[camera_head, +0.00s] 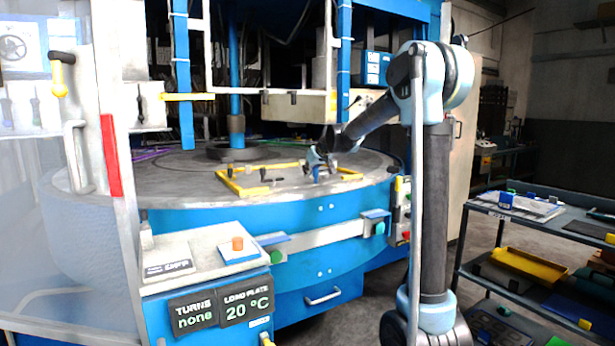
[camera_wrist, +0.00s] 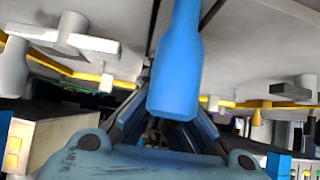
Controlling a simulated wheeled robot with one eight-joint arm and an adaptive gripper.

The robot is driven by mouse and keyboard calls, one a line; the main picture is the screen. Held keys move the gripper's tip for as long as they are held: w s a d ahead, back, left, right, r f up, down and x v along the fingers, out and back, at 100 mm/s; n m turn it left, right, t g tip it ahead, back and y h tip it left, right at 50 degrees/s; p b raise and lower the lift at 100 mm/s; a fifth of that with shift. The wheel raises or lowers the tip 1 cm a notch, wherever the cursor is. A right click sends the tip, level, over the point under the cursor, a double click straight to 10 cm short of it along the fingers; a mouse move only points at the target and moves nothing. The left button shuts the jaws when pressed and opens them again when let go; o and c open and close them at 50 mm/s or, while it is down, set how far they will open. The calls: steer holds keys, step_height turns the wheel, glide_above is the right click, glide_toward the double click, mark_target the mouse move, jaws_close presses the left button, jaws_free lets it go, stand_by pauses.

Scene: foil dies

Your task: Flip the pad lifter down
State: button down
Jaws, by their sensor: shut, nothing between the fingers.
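A blue bottle-shaped handle (camera_wrist: 178,75) fills the middle of the wrist view, close to the camera and in front of my fingers. I take it to be the pad lifter, but its mounting is not clear. My gripper (camera_head: 318,161) is low over the round grey plate (camera_head: 190,185), inside the right part of a yellow frame (camera_head: 245,191). The fingers are shut and empty; the blue handle hides part of them in the wrist view. Whether they touch the handle cannot be told. A small blue piece (camera_head: 316,173) shows beside the gripper in the head view.
Other grey T-shaped handles stand around the plate, one at the left (camera_wrist: 72,38) and one at the right (camera_wrist: 295,88) of the wrist view. A control box (camera_head: 205,255) stands in front of the machine. A shelf cart (camera_head: 540,215) stands at the right.

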mark_target(309, 181)
steer(key=r, duration=0.4)
steer(key=shift+s+d, duration=0.25)
steer(key=shift+s, duration=0.05)
steer(key=v, duration=0.8)
steer(key=shift+d+r, duration=0.1)
steer(key=shift+r, duration=0.4)
steer(key=s+d+f+m+g+h, duration=0.1)
steer(key=s+d+f+m+g, duration=0.1)
steer(key=s+d+f, duration=0.6)
steer(key=s+d+f+m+g+h, duration=0.2)
steer(key=s+d+f, duration=0.5)
steer(key=s+f, duration=0.8)
steer(key=s+d+f+m+g+h, duration=0.2)
steer(key=s+d+f, duration=0.6)
steer(key=s, duration=1.6)
step_height(309, 181, down, 3)
steer(key=shift+s+d+f+m, duration=0.15)
steer(key=shift+s+d+m, duration=0.1)
steer(key=shift+d+m, duration=0.1)
